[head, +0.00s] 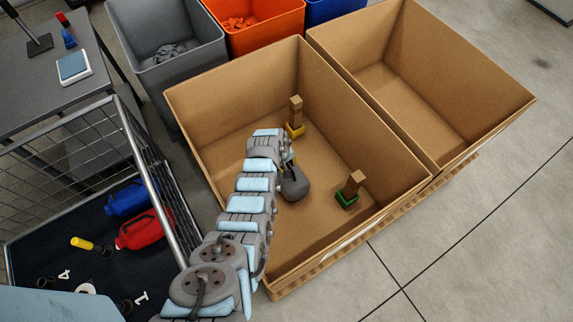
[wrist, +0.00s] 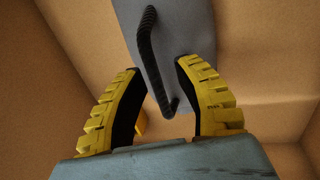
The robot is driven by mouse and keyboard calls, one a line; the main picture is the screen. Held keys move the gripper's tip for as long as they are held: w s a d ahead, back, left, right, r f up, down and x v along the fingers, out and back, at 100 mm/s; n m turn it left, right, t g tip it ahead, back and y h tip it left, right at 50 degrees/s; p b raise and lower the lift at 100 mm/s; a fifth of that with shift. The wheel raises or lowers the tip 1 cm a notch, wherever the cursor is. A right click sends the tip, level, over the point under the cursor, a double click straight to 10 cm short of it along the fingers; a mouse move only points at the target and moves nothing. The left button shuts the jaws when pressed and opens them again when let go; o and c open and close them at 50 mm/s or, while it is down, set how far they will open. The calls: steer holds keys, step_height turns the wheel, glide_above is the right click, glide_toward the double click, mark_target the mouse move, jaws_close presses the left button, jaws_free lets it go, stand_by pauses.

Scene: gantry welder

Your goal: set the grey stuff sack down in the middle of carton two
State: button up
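The grey stuff sack (head: 295,184) is a small dark rounded bag at the end of my arm, over the floor of the left carton (head: 207,138). In the wrist view the sack (wrist: 180,25), with its black strap handle, lies between the yellow fingers of my gripper (wrist: 158,68) and extends past their tips. My gripper (head: 286,160) is mostly hidden by my arm in the head view. I cannot tell whether the sack's underside touches the carton floor. No carton number is readable.
In the left carton stand a block with a yellow base (head: 295,118) behind the sack and one with a green base (head: 348,192) to its right. The right carton (head: 445,95) looks empty. Grey (head: 185,80) and orange (head: 270,38) bins stand behind. A wire basket (head: 70,150) is at left.

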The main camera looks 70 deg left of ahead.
steer(key=p+v, duration=0.3)
steer(key=v, duration=0.9)
steer(key=shift+p, duration=0.4)
stand_by(0.5)
